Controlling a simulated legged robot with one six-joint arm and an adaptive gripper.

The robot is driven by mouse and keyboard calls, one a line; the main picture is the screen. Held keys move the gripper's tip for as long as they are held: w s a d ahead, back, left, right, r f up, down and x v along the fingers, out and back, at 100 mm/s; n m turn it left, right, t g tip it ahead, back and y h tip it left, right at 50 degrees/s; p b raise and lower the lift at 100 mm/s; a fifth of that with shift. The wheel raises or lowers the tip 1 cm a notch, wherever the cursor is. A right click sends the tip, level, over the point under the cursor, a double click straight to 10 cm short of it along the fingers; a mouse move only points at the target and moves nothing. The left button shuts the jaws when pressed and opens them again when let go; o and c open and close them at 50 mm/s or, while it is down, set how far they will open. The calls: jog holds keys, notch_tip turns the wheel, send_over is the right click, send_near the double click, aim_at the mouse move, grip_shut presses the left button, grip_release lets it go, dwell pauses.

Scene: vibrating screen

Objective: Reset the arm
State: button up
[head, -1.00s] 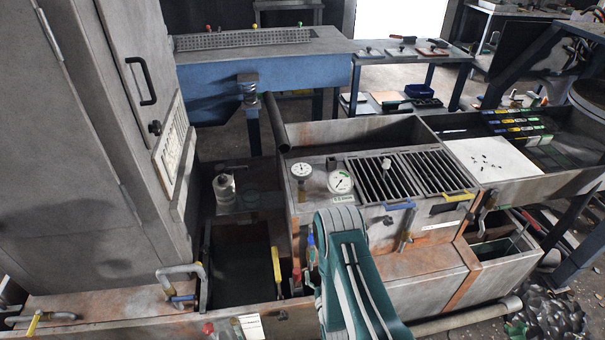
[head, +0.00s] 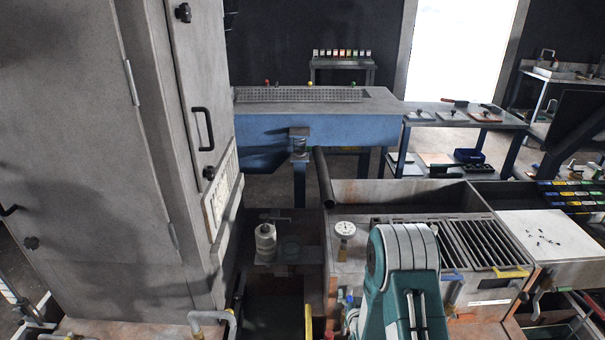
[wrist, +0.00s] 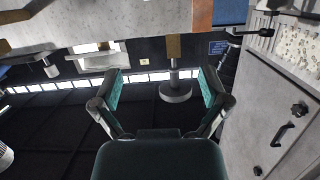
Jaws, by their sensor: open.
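My gripper (wrist: 160,95) shows in the wrist view with its two green-padded fingers spread wide apart and nothing between them. In the wrist view the room appears upside down, with dark ceiling and a row of bright windows beyond the fingers. In the head view only my green and white arm shows at the bottom, in front of the grey machine box with the slotted grates (head: 490,243). The gripper itself is out of the head view.
A tall grey cabinet (head: 90,160) fills the left, and it also shows at the right of the wrist view (wrist: 265,110). A blue vibrating table (head: 310,125) stands behind. A white sheet (head: 548,235) with dark bits lies at right. A gauge (head: 345,230) stands beside my arm.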

jog(key=s+r+g, duration=0.2)
jog(key=s+r, duration=0.1)
jog(key=r, duration=0.9)
jog(key=s+r+g, duration=0.3)
jog(key=r, duration=0.8)
jog(key=s+r+g, duration=0.1)
jog(key=s+r, duration=0.2)
jog(key=s, duration=0.6)
jog(key=s+r+g, duration=0.2)
jog(key=s+r, duration=0.2)
jog(key=s, duration=0.5)
jog(key=s+r+g, duration=0.1)
jog(key=s+r, duration=0.2)
jog(key=s, duration=0.6)
jog(key=shift+s+r+n+g, duration=0.2)
jog(key=shift+r+n+g, duration=0.1)
jog(key=shift+n+g, duration=0.1)
dwell(2.6)
